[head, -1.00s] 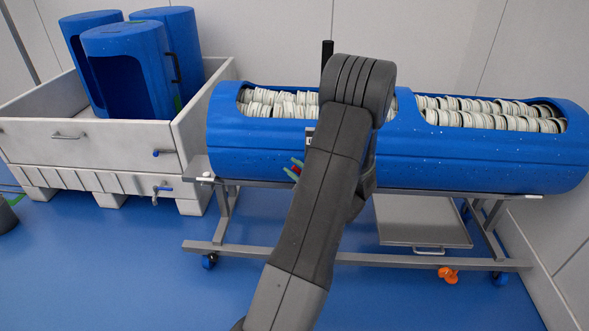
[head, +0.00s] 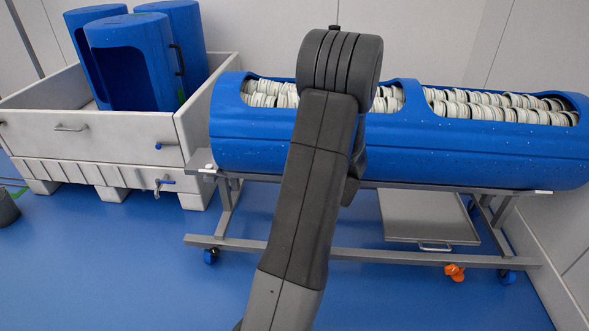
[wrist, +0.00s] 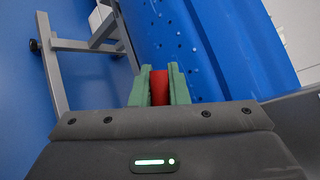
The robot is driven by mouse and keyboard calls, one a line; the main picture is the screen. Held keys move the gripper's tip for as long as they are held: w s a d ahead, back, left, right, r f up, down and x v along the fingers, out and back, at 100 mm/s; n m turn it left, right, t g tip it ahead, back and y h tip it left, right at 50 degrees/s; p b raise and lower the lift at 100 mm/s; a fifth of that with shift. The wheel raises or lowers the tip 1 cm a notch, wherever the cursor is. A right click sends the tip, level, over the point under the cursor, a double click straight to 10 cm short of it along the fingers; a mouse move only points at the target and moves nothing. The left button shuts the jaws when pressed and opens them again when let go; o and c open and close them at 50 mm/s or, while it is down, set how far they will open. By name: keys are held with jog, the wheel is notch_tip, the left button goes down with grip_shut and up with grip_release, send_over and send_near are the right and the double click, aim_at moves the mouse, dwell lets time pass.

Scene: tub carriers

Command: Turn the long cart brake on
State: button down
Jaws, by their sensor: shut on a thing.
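The long cart has a grey metal frame (head: 300,251) on casters and carries a long blue tub (head: 480,165). An orange pedal-like piece (head: 455,272) sits low by the cart's right caster; I cannot tell its setting. My gripper (wrist: 160,70) has green fingers shut on a red piece (wrist: 159,88) in the wrist view. The tub's blue, perforated side (wrist: 215,50) is just beyond the fingertips, and a cart leg (wrist: 52,70) with a caster shows at left. In the head view my arm hides the gripper and the red piece.
A grey tray (head: 425,218) hangs under the long tub. Walls close in behind and at right. The blue floor (head: 120,265) in front is clear.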

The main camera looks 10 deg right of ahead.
jog(key=c, duration=1.7)
grip_release()
jog(key=p+v, duration=0.2)
jog(key=v, duration=1.1)
jog(key=shift+s+d, duration=0.2)
jog(key=shift+s, duration=0.1)
jog(key=shift+r, duration=0.1)
jog(key=b+x, duration=0.1)
jog(key=x, duration=1.2)
jog(key=shift+w+a+b, duration=0.2)
jog(key=shift+w+b, duration=0.1)
